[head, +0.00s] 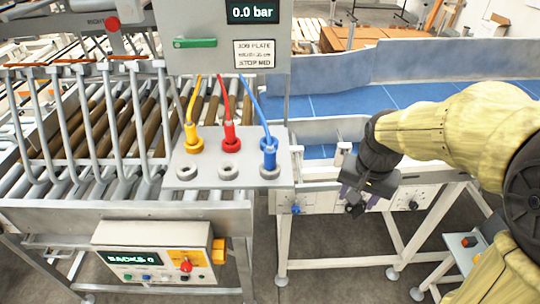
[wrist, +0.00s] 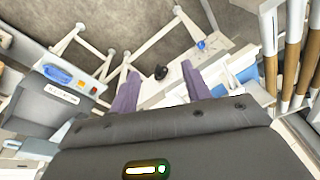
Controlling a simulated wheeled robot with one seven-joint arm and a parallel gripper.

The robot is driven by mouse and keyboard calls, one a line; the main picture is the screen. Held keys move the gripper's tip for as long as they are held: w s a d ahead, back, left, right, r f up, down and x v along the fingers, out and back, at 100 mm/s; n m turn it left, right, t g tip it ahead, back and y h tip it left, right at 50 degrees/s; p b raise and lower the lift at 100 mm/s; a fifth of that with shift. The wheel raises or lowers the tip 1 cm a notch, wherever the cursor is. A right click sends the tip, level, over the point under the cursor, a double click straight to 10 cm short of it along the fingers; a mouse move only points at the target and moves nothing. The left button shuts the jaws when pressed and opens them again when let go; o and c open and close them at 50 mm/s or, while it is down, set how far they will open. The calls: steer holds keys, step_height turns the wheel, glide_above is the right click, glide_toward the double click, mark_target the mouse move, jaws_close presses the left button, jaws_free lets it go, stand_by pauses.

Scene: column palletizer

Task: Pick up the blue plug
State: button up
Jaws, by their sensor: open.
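The blue plug (head: 269,152) stands upright at the right end of a grey plate (head: 208,183), with a blue cable rising from its top. Its lower end is close to a grey ring on the plate; I cannot tell whether it sits in it. My gripper (head: 355,208) is to the right of the plug and lower in the picture, in front of the conveyor frame, apart from the plug. The wrist view shows my two purple fingers (wrist: 160,88) spread apart with nothing held between them. I cannot make out the blue plug in the wrist view.
A yellow plug (head: 192,140) and a red plug (head: 229,137) stand left of the blue one, with cables rising. Grey rings lie in front of them. A display panel (head: 234,40) stands behind. A control box (head: 155,252) is below. A blue conveyor (head: 335,103) runs behind my arm.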

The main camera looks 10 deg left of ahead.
steer(key=w+a+r+m, duration=0.1)
steer(key=w+a+r, duration=0.2)
steer(key=a+r, duration=0.25)
step_height(320, 180, up, 22)
steer(key=m+g+p, duration=0.2)
steer(key=m, duration=0.3)
glide_above(273, 151)
steer(key=shift+f, duration=0.2)
step_height(273, 151, down, 12)
steer(key=shift+f+p, duration=0.15)
steer(key=shift+p, duration=0.25)
